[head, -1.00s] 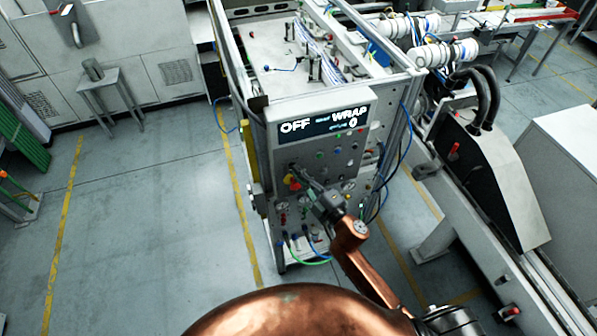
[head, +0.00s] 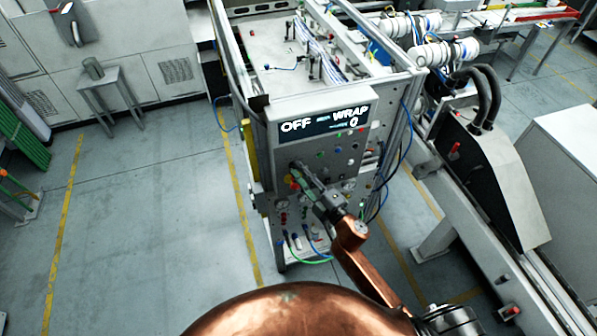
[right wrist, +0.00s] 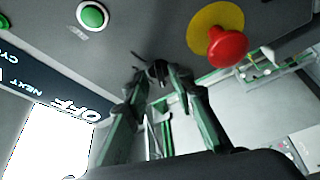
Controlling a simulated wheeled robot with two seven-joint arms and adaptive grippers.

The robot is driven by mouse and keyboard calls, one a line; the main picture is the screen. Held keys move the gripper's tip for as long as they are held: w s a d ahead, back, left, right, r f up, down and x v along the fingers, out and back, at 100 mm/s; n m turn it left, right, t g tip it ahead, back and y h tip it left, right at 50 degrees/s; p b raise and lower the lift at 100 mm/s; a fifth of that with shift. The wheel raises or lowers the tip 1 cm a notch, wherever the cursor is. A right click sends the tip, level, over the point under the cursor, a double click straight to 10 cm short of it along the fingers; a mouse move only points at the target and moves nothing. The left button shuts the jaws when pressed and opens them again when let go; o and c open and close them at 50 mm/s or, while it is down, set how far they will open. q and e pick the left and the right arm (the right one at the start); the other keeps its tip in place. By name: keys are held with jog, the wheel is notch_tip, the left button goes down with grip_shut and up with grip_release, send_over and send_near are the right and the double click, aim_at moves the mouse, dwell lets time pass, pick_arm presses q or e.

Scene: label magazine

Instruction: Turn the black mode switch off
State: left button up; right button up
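The black mode switch (right wrist: 158,70) is a small dark knob on the grey control panel, seen in the right wrist view between my fingertips. My right gripper (right wrist: 159,76) is open around it, with one finger on each side; whether a finger touches it I cannot tell. In the head view my right gripper (head: 299,172) is at the panel front (head: 340,158), below the display, and covers the switch. My left gripper is in neither view.
A red emergency button on a yellow disc (right wrist: 227,46) is close to the right finger; a green button (right wrist: 92,15) is at upper left. Blue and green hoses (head: 310,255) hang low on the panel. A conveyor machine (head: 490,165) stands to the right.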

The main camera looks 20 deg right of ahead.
jog(key=v, duration=1.1)
jog(key=shift+s, duration=0.35)
jog(key=shift+d, duration=0.15)
jog(key=shift+m+t, duration=0.3)
jog(key=shift+m, duration=0.2)
jog(key=b+x, duration=0.3)
jog(key=b, duration=0.2)
jog(key=b+x, duration=0.4)
jog(key=b, duration=0.1)
jog(key=b+x, duration=0.4)
jog(key=b, duration=0.1)
jog(key=shift+f, duration=0.3)
jog(key=shift+w+a, duration=0.3)
jog(key=shift+w, duration=0.2)
jog(key=shift+c, duration=0.4)
grip_shut()
